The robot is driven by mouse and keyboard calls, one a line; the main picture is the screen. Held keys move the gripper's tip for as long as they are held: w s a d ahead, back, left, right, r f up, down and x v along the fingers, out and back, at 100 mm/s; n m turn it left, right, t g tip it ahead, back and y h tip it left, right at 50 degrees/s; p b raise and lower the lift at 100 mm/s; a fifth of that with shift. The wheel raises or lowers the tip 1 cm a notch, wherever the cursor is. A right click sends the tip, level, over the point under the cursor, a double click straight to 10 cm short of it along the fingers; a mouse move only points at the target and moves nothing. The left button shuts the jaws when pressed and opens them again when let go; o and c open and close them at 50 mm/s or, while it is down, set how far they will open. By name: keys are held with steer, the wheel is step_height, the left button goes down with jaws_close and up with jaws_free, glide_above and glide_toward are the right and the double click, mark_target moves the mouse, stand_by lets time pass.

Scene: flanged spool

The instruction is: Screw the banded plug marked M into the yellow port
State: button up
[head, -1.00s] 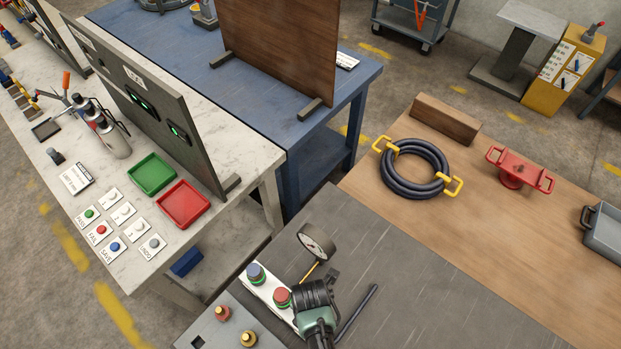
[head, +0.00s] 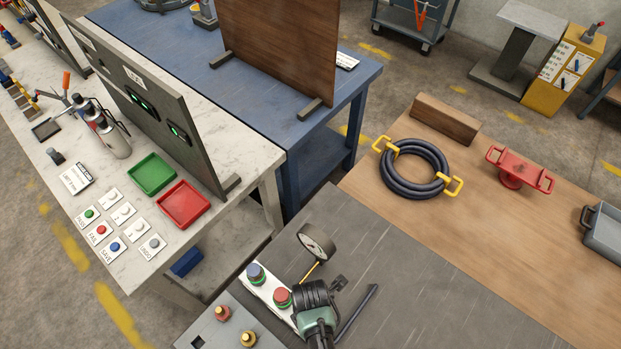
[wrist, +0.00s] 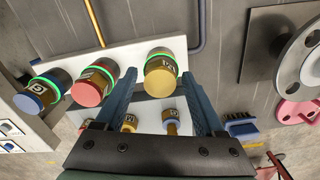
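In the wrist view a brass-coloured plug with a dark label (wrist: 162,72) stands at the yellow port, with a lit green ring around it. The label looks like M, turned sideways. My gripper (wrist: 160,80) has its two blue fingers on either side of this plug; the gap looks wider than the plug, most clearly on its left. In the head view my gripper (head: 312,296) hides the yellow port. The red port's plug (wrist: 92,84) and the blue port's plug (wrist: 40,92) stand in the same white block (wrist: 125,58), also with green rings.
Two spare plugs, a blue-based one (wrist: 171,121) and another (wrist: 130,122), stand just below, near my fingers. A dark rod (head: 357,314) lies to the right. The grey bench beyond is clear.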

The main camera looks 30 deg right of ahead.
steer(key=shift+r, duration=0.1)
stand_by(0.3)
step_height(320, 180, up, 13)
steer(key=shift+f+b, duration=0.1)
steer(key=shift+b, duration=1.15)
